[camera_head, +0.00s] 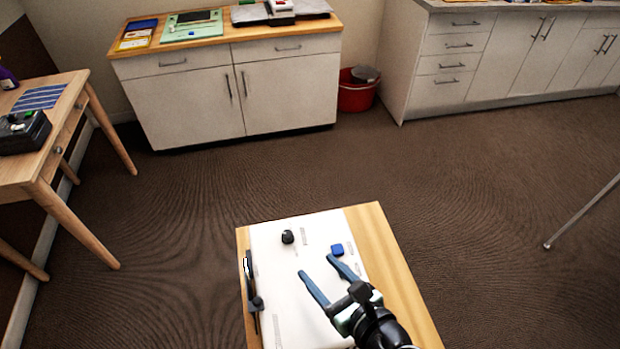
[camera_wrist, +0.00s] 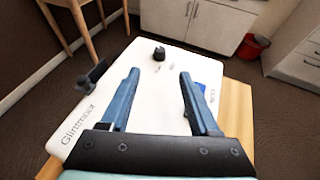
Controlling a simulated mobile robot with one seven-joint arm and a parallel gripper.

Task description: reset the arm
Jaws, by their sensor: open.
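My gripper (camera_head: 322,280) is open and empty, with its two blue fingers apart above the white board on the small wooden table. In the wrist view my gripper (camera_wrist: 158,95) shows both fingers spread, with bare board between them. A small black object (camera_head: 288,237) stands on the board beyond the fingers; it also shows in the wrist view (camera_wrist: 159,54).
The white board (camera_head: 275,290) rests on the wooden table (camera_head: 395,270), with a dark item (camera_head: 252,285) at its left edge. A wooden desk (camera_head: 60,110) stands left. A white cabinet (camera_head: 190,105) and a red bin (camera_head: 355,95) are at the back. Brown floor lies free between.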

